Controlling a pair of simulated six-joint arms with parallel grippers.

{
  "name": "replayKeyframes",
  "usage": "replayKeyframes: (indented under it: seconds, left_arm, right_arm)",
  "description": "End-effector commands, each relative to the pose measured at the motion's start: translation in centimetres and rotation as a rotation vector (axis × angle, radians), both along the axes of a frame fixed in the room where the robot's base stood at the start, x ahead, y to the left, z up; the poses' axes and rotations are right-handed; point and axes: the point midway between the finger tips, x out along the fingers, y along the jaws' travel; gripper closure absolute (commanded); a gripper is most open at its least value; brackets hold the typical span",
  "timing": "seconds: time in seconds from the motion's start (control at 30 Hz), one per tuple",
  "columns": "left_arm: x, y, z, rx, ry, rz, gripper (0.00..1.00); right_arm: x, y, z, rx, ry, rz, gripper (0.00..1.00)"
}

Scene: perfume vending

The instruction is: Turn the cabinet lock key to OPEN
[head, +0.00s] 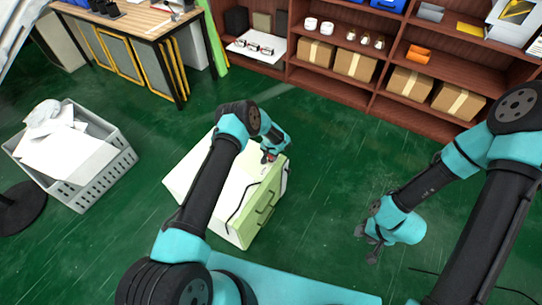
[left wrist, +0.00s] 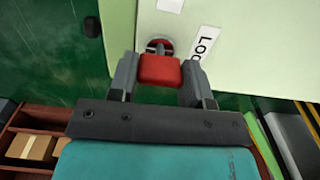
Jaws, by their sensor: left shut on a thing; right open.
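The pale green cabinet (head: 225,185) stands on the floor in the middle of the head view. Its lock (left wrist: 159,46) is a round metal and red fitting on the pale panel in the left wrist view, beside a white label (left wrist: 203,45) of which "LOC" is readable. The red key (left wrist: 159,69) sits in front of the lock. My left gripper (head: 268,154) is shut on the key; its fingers (left wrist: 160,80) lie on either side of the red head. The OPEN mark is not visible. My right gripper (head: 368,243) is open and empty, to the right of the cabinet.
Wooden shelves (head: 330,82) with cardboard boxes stand at the back. A grey basket (head: 105,180) with white papers is on the left, and a workbench (head: 130,22) is at the back left. Green floor between the cabinet and shelves is clear.

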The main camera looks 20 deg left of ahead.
Motion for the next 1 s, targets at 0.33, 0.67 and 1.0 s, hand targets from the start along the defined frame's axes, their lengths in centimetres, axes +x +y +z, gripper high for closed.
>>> replayKeyframes:
  seconds: [0.33,0.67,1.0]
  left_arm:
    - [0.01,0.02,0.02,0.0,0.0,0.014,0.79]
    - [0.02,0.0,-0.01,-0.001,0.001,0.135,0.79]
    - [0.02,0.0,-0.01,-0.001,0.001,0.412,0.79]
  right_arm:
    - [0.0,0.0,0.0,0.0,0.0,0.0,0.57]
    - [0.0,0.0,0.0,0.0,0.0,0.0,0.57]
    - [0.0,0.0,0.0,0.0,0.0,0.0,0.57]
